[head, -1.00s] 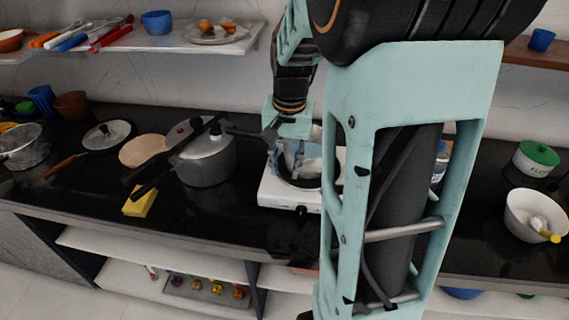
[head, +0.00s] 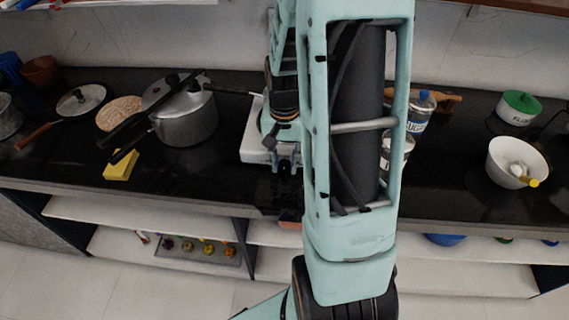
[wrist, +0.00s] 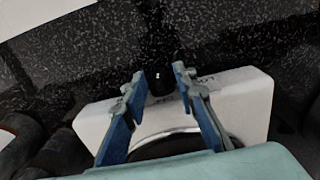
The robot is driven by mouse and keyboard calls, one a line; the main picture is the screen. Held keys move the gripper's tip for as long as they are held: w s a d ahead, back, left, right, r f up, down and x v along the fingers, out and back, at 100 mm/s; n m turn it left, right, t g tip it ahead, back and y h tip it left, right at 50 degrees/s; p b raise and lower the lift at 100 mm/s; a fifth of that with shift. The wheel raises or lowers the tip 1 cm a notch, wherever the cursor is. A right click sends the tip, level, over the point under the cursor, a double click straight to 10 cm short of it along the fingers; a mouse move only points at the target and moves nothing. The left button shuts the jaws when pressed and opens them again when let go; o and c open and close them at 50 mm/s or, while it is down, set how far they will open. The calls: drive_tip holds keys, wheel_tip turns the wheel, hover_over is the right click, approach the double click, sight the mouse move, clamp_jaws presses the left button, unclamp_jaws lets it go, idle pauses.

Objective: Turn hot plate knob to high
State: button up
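The white hot plate (head: 254,146) stands on the black counter, mostly hidden behind my arm in the head view. In the wrist view its white body (wrist: 245,92) fills the middle, with the dark round plate partly covered by my gripper. The black knob (wrist: 160,84) is on the hot plate's front side and shows between my two blue fingertips. My gripper (wrist: 157,82) is open, one fingertip on each side of the knob; I cannot tell whether either touches it. In the head view my gripper (head: 285,158) is at the hot plate's front, partly hidden by my arm.
A yellow sponge (head: 121,165) lies in front of the cooker. A sugar jar (head: 418,112) and a white bowl (head: 508,160) stand to the right. The counter's front edge is close.

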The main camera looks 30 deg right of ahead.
drive_tip(key=shift+f, duration=0.2)
drive_tip(key=shift+c, duration=0.2)
clamp_jaws()
